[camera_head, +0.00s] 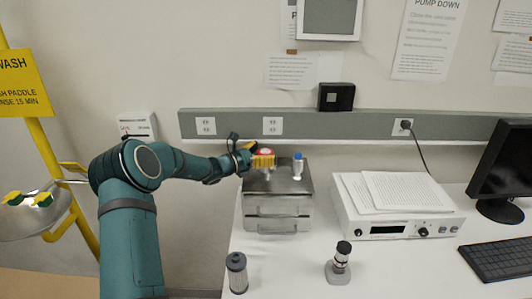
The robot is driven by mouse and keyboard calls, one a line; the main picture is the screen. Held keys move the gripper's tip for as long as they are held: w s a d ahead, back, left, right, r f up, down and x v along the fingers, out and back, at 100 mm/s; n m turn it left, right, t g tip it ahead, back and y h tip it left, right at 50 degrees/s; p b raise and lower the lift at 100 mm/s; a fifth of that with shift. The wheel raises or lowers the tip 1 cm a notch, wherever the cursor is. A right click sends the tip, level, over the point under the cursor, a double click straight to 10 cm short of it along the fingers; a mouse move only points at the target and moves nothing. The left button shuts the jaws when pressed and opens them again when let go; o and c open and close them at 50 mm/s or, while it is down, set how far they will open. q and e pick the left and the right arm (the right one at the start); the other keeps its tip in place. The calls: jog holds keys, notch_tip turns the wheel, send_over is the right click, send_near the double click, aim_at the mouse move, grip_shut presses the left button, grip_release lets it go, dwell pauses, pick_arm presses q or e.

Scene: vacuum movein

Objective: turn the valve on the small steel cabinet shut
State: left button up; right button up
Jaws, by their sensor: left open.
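The small steel cabinet (278,208) stands on the white bench, with two handled fronts facing me. A yellow piece with a red top (264,158), which looks like the valve's handle, sits above the left part of the cabinet's top. My left gripper (249,157) comes in from the left and is open at the near side of this yellow piece. It partly covers the piece, and I cannot tell whether the fingers touch it. A small white part with a blue cap (297,166) stands upright on the cabinet's top, to the right. My right gripper is out of view.
A white instrument (390,222) with papers on top stands to the right, beside a monitor (505,165) and keyboard (498,258). A grey socket rail (340,124) runs behind. An eyewash basin (36,222) is at left.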

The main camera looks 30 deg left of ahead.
pick_arm(q)
jog(key=v, duration=1.1)
jog(key=shift+s, duration=0.15)
